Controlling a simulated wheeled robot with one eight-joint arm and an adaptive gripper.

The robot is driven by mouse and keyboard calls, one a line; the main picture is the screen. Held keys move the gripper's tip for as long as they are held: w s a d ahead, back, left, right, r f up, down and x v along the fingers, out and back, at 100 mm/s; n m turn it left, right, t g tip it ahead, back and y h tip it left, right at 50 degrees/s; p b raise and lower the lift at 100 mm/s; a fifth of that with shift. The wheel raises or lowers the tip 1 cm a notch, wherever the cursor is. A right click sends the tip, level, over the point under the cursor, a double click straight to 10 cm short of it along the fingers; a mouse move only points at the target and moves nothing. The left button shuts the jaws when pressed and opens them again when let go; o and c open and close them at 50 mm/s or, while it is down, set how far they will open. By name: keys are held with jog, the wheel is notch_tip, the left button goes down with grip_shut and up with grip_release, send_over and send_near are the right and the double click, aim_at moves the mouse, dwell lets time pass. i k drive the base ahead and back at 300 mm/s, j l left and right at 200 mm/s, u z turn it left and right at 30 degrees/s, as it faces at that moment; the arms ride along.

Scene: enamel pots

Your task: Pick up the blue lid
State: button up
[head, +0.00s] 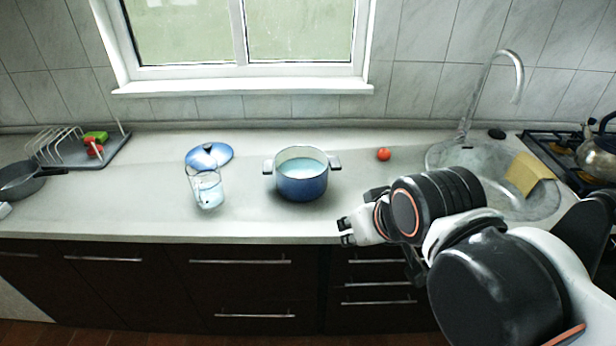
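The blue lid (217,154) lies on the counter left of the middle, with a dark knob on top. The blue pot (301,178) stands uncovered to the right of the lid, with a handle on each side and a pale inside. My gripper (346,232) is at the counter's front edge, right of the pot and well away from the lid. It is small in view, and its finger opening is hard to make out.
A tomato (383,154) lies right of the pot. The sink (490,185) with its tall faucet (497,75) and a yellow cloth (528,172) is further right, by a stove with a kettle (597,152). A dish rack (75,148) and pan (22,180) stand far left.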

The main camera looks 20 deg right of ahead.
aim_at(222, 152)
jog(key=i+j+u, duration=0.25)
jog(key=i+j, duration=1.15)
jog(key=j, duration=0.1)
